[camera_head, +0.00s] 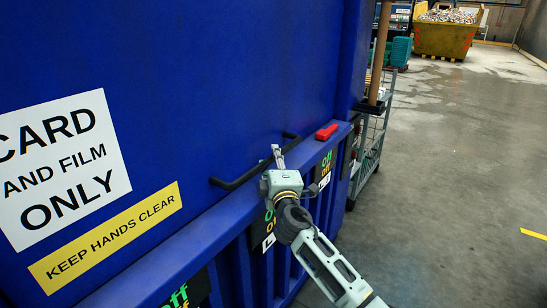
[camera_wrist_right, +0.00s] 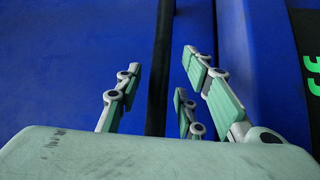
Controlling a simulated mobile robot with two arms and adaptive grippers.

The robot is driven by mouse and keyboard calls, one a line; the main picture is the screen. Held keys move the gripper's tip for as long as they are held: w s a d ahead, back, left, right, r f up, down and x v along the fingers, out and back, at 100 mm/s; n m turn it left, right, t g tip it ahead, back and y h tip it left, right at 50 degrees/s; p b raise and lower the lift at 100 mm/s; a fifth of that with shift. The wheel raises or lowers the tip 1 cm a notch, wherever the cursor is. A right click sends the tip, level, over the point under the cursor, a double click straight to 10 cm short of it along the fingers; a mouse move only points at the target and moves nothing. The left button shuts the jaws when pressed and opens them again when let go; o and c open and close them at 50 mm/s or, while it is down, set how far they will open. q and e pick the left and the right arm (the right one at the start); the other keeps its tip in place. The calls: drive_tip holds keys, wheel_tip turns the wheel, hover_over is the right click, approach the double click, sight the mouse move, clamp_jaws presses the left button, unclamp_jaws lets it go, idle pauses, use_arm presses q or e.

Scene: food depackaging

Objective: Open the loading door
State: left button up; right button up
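The loading door (camera_head: 220,70) is a large blue panel, standing closed against the blue body as far as I can see. A black bar handle (camera_head: 240,181) sits near its lower edge. My right gripper (camera_head: 278,155) is at the handle's right half. In the right wrist view the black bar (camera_wrist_right: 160,60) runs between the fingers of my right gripper (camera_wrist_right: 162,62). The fingers stand apart, with a visible gap to the bar on each side. My left gripper is in neither view.
A red block (camera_head: 326,132) sits on the blue ledge right of the handle. A white sign (camera_head: 62,165) and a yellow "KEEP HANDS CLEAR" label (camera_head: 105,236) are on the door. A grey cart (camera_head: 372,145) stands beyond. The concrete floor (camera_head: 450,170) at right is clear.

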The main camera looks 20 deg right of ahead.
drive_tip(key=shift+w+r, duration=0.1)
drive_tip(key=shift+w, duration=0.55)
drive_tip(key=shift+c, duration=0.4)
clamp_jaws()
